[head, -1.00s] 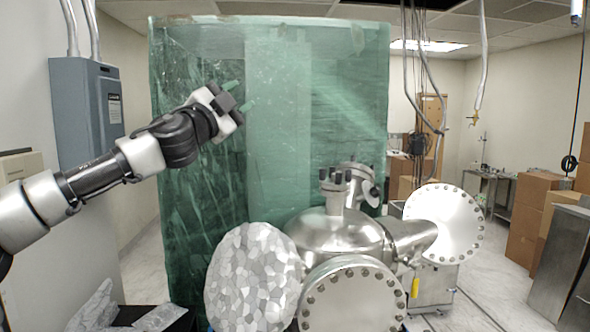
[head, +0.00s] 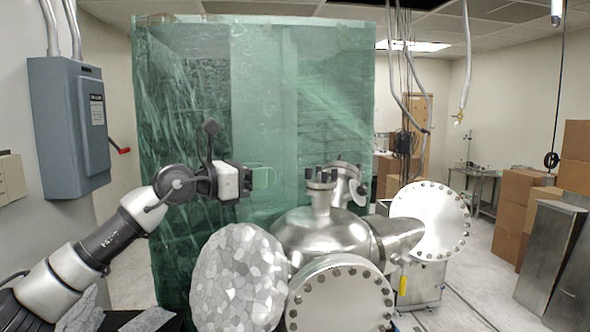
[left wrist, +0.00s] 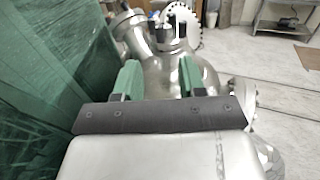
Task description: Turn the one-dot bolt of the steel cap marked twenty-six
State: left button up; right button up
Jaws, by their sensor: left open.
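A steel vacuum chamber (head: 325,232) has several round bolted steel caps. The front cap (head: 340,297) and the right cap (head: 430,221) have rings of bolts at their rims. A small top port (head: 321,185) carries dark upright bolts; it also shows in the left wrist view (left wrist: 170,45) beyond my fingers. No number or dot marking is legible, so I cannot tell which cap is twenty-six. My left gripper (head: 262,177) is open and empty, left of the top port and apart from it. Its green fingers (left wrist: 157,78) show spread in the wrist view. My right gripper is not visible.
A translucent green curtain (head: 190,110) stands close behind the arm and chamber. A faceted silvery cover (head: 240,280) fills the chamber's left side. A grey electrical box (head: 66,125) hangs on the left wall. Cartons (head: 520,200) and metal cabinets (head: 550,255) stand at the right.

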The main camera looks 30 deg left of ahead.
aim_at(309, 173)
pick_arm(q)
jog(key=p+x, duration=0.6)
jog(key=x, duration=0.4)
jog(key=shift+w, duration=0.2)
grip_shut()
